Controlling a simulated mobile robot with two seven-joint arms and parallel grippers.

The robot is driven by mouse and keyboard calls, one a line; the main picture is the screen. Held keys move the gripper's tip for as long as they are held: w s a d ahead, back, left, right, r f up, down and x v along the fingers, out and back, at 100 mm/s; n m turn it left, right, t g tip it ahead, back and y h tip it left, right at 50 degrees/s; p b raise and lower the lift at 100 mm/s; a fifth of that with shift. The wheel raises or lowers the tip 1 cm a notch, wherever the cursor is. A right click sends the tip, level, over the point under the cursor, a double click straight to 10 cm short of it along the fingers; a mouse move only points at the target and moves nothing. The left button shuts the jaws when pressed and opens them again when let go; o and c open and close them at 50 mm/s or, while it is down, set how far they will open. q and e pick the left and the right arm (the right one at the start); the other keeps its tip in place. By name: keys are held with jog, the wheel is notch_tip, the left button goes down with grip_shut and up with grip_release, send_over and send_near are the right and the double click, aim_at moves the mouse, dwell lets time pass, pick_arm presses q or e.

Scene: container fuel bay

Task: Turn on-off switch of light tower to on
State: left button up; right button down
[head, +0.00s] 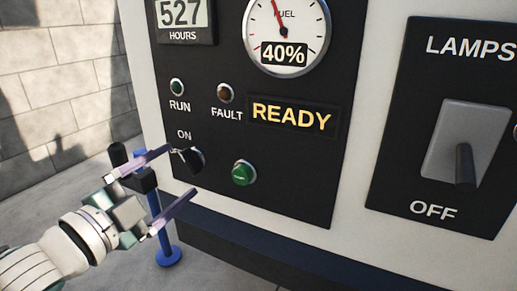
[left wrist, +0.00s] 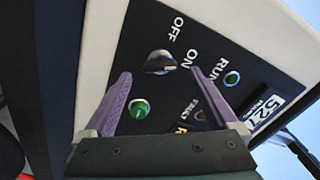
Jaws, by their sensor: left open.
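The on-off switch is a black rotary knob (head: 190,160) low on the left of the dark control panel, with ON above it and OFF mostly hidden by my finger. In the left wrist view the knob (left wrist: 160,62) lies just beyond and between my fingertips, with OFF and ON both readable. My left gripper (head: 182,172) is open in front of the panel, its purple fingers pointing at the knob. It also shows in the left wrist view (left wrist: 158,75), with nothing between its fingers. I cannot tell if it touches the knob. My right gripper is not in view.
A green button (head: 243,173) sits right of the knob, below a lit READY display (head: 291,116). RUN (head: 177,87) and FAULT (head: 225,93) lamps are above. A large LAMPS switch (head: 465,150) at the right has its lever down toward OFF. A blue stand (head: 167,255) is below my gripper.

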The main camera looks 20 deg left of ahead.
pick_arm(q)
jog(key=s+p, duration=0.1)
jog(key=s, duration=0.5)
jog(key=shift+s+a, duration=0.2)
jog(key=shift+a, duration=0.05)
jog(key=shift+r+p, duration=0.1)
jog(key=shift+p, duration=0.2)
notch_tip(320, 180, up, 20)
jog(key=s+d+n+g+y+p, duration=0.15)
jog(key=n+g+y+p, duration=0.4)
jog(key=p, duration=1.75)
jog(key=s+d+r+n+g+h+p, duration=0.1)
jog(key=s+d+r+n+g+p, duration=0.15)
jog(key=s+r+p, duration=0.4)
jog(key=s+d+r+n+g+h+p, duration=0.1)
jog(key=s+d+r+g+h+p, duration=0.2)
jog(key=r+p, duration=0.7)
jog(key=s+d+r+n+g+p, duration=0.2)
jog(key=s+d+r+g+p, duration=0.1)
jog(key=s+r+p, duration=0.45)
notch_tip(320, 180, up, 37)
jog(key=w+p, duration=0.1)
jog(key=p, duration=3.5)
jog(key=shift+d+p, duration=0.2)
jog(key=shift+p, duration=0.1)
